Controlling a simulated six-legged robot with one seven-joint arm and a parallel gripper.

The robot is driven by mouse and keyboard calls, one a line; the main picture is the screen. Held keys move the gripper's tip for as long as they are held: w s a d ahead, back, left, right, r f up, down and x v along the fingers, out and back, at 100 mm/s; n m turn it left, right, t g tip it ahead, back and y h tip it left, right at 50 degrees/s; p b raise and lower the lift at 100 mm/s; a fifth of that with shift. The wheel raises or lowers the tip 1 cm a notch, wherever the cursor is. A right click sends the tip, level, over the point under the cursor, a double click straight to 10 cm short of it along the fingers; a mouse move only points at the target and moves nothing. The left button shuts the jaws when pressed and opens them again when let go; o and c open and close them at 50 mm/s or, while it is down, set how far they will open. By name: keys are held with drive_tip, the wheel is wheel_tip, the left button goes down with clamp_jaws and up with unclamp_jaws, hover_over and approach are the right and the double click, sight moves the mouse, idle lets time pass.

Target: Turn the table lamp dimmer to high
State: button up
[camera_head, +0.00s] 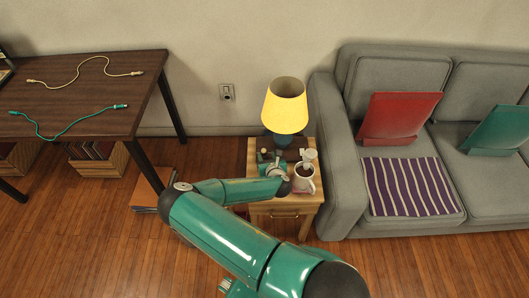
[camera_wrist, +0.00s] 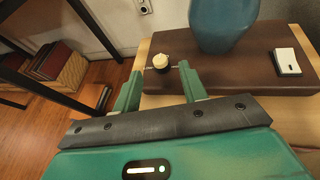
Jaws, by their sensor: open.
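The table lamp (camera_head: 285,107) has a lit yellow shade and a blue base, and stands on the small wooden side table. In the wrist view its blue base (camera_wrist: 223,22) rests on a dark brown block (camera_wrist: 225,80). A small round knob (camera_wrist: 162,62), cream with a dark part, is on the block's left side. It looks like the dimmer; its marking cannot be read. A white rocker-like switch (camera_wrist: 287,62) is at the right. My gripper (camera_wrist: 159,72) is open, its fingertips on either side of the knob in the picture; contact cannot be told.
A white mug (camera_head: 304,180) with dark contents stands close to my gripper on the side table (camera_head: 258,208). A grey sofa (camera_head: 343,190) is just right. A dark desk (camera_head: 90,95) with two cables is left. A wall outlet (camera_head: 227,92) is behind.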

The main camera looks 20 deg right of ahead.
sight(264, 151)
drive_tip(key=x, duration=0.5)
drive_tip(key=shift+c, duration=0.3)
clamp_jaws()
